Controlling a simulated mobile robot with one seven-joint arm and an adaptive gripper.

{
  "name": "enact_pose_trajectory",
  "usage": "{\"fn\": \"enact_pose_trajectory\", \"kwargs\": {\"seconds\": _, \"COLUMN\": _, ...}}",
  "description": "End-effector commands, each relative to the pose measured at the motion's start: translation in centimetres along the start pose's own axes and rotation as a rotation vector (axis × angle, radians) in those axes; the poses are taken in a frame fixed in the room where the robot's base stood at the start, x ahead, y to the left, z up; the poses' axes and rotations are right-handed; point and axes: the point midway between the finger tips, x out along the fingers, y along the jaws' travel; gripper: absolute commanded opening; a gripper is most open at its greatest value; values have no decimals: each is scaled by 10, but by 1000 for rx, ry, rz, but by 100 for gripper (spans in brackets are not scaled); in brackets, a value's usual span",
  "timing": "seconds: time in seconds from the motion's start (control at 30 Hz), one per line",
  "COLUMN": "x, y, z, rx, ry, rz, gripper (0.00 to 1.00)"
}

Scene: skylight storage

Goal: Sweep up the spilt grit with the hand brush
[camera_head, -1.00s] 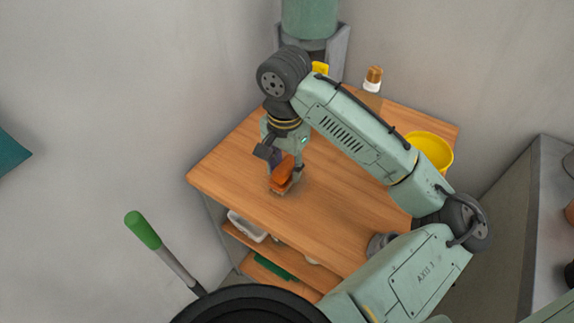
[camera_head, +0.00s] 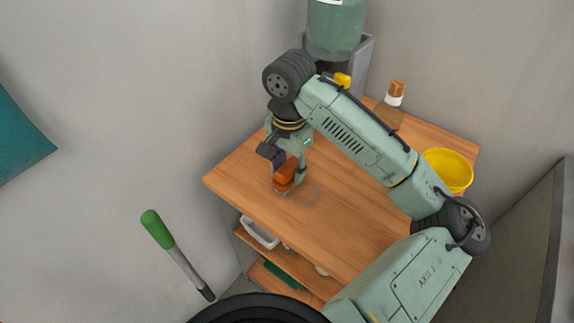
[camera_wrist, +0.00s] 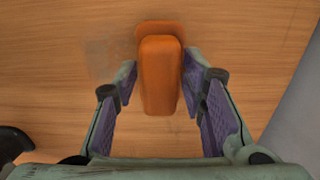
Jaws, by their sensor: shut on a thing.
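The orange hand brush (camera_head: 285,174) is upright near the left part of the wooden tabletop (camera_head: 345,215). My gripper (camera_head: 288,162) is shut on its block-shaped handle, and the brush (camera_wrist: 160,75) also shows between both finger pads in the wrist view. The underside of the brush is hidden, and it seems to be at or just above the wood. The spilt grit (camera_head: 313,194) is a faint grey smear just right of the brush. In the wrist view the grit (camera_wrist: 104,60) lies left of the brush.
A yellow bowl (camera_head: 447,170) stands at the table's right end. A bottle with an orange cap (camera_head: 393,96) and a green-grey container (camera_head: 335,28) are at the back. A green-handled tool (camera_head: 160,232) is left of the table. A white tray (camera_head: 258,233) sits below.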

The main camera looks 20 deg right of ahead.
Motion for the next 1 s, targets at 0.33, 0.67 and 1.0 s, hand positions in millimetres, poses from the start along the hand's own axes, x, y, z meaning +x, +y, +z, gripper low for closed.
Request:
{"fn": "enact_pose_trajectory", "kwargs": {"seconds": 0.33, "x": 1, "y": 32, "z": -1, "rx": 1, "ry": 0, "rz": 2, "gripper": 0}}
{"fn": "enact_pose_trajectory", "kwargs": {"seconds": 0.67, "x": 1, "y": 39, "z": -1, "rx": 0, "ry": -1, "rz": 2, "gripper": 0}}
{"fn": "enact_pose_trajectory", "kwargs": {"seconds": 1.0, "x": 1, "y": 53, "z": -2, "rx": 2, "ry": -1, "rz": 2, "gripper": 0}}
